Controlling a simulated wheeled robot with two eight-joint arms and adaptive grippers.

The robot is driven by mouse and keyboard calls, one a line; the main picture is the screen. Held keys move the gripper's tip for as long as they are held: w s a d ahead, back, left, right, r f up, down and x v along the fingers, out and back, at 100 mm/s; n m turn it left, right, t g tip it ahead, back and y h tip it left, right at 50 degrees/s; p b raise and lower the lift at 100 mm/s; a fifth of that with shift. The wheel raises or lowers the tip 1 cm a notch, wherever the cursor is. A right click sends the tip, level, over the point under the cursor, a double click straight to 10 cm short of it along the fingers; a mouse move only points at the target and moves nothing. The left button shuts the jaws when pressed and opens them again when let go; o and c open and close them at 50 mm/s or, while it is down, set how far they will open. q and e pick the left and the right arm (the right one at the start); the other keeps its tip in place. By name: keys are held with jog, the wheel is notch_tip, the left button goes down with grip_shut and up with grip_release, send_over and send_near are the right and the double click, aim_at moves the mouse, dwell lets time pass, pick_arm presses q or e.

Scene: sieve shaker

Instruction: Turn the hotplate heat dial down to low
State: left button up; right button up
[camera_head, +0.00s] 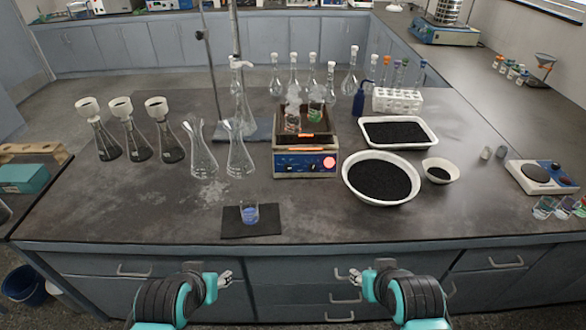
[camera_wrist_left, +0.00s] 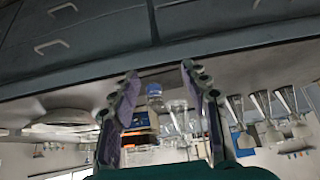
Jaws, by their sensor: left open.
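The hotplate (camera_head: 305,172) stands in the middle of the dark bench, with a blue front panel, small dials (camera_head: 290,162) and a bright pink-red round spot (camera_head: 330,162) at the panel's right. The dial setting is too small to read. Beakers (camera_head: 293,121) with pale vapour above them stand on top of it. My left gripper (camera_head: 226,278) is in front of the bench edge, below and left of the hotplate, its fingers apart and empty in the left wrist view (camera_wrist_left: 160,70). My right gripper (camera_head: 357,275) is in front of the drawers, apart from everything; its jaws are too small to judge.
Two empty flasks (camera_head: 240,160) stand left of the hotplate. A white bowl (camera_head: 356,195) of black grains is close on its right. A second device with knobs (camera_head: 540,190) is far right.

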pick_arm(q)
jog(key=w+d+r+m+t+y+p, duration=0.1)
jog(key=w+r+m+t+y, duration=0.15)
jog(key=w+m, duration=0.8)
jog(key=w+d+r+m+t+y, duration=0.1)
jog(key=w+m+t+y, duration=0.35)
jog(key=w, duration=1.05)
jog(key=m+t+h+p, duration=0.1)
jog(key=m+t+h, duration=0.4)
jog(key=m, duration=1.4)
send_near(288, 169)
jog(key=shift+w+a+r+g+h, duration=0.3)
jog(key=shift+w+r+g+h, duration=0.15)
jog(key=shift+r+g, duration=0.15)
jog(key=shift+w+d+f, duration=0.1)
jog(key=shift+w, duration=0.05)
jog(key=w, duration=0.2)
jog(key=w+b, duration=0.1)
jog(key=w, duration=0.3)
jog(key=shift+a+f+b, duration=0.1)
jog(key=shift+a+b, duration=0.15)
jog(key=shift+b, duration=0.15)
jog(key=shift+w, duration=0.7)
